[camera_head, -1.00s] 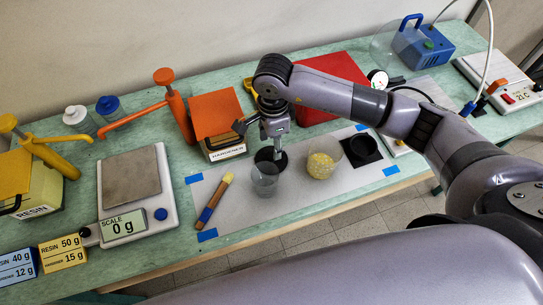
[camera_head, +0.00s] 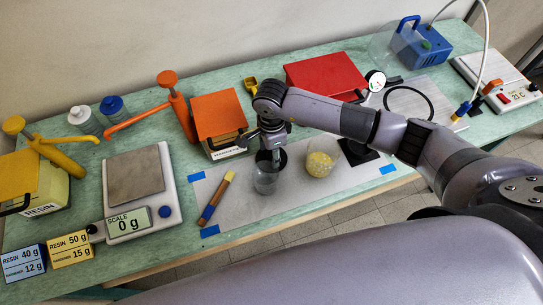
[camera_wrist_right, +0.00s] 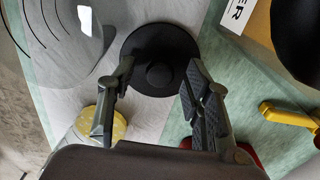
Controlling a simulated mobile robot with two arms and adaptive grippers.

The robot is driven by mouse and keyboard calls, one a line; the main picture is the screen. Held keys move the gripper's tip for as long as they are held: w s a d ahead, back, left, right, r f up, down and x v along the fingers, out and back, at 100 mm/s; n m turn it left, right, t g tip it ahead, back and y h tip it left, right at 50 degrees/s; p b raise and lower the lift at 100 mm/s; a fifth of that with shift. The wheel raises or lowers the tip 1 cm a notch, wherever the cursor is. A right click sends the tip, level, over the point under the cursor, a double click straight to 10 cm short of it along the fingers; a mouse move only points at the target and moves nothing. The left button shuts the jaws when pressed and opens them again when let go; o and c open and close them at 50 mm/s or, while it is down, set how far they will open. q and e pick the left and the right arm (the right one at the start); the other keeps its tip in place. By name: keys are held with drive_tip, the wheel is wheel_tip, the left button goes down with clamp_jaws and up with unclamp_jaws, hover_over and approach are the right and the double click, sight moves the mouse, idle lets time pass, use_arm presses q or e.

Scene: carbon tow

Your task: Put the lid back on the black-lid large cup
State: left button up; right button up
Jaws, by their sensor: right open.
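The round black lid (camera_wrist_right: 152,40) with a centre knob lies flat near the edge of the pale work sheet. In the head view the lid (camera_head: 262,157) is partly covered by my right gripper (camera_head: 275,154). In the wrist view my right gripper (camera_wrist_right: 157,76) is open, with a finger toward each side of the lid's knob; I cannot tell the remaining height. A clear, empty-looking cup (camera_head: 265,183) stands just in front of the lid and shows at the upper left of the wrist view (camera_wrist_right: 60,40). My left gripper is out of view.
A clear cup with yellow granules (camera_head: 320,162) stands to the right, near a black square (camera_head: 365,156). A brush (camera_head: 215,200) lies left of the empty cup. The orange hardener container (camera_head: 219,115) is close behind my gripper. A scale (camera_head: 137,180) stands left.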

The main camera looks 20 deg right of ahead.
drive_tip(key=shift+c, duration=0.2)
drive_tip(key=c, duration=0.7)
drive_tip(key=shift+r, duration=0.1)
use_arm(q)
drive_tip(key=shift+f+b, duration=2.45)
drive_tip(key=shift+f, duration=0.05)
use_arm(e)
drive_tip(key=shift+r, duration=9.95)
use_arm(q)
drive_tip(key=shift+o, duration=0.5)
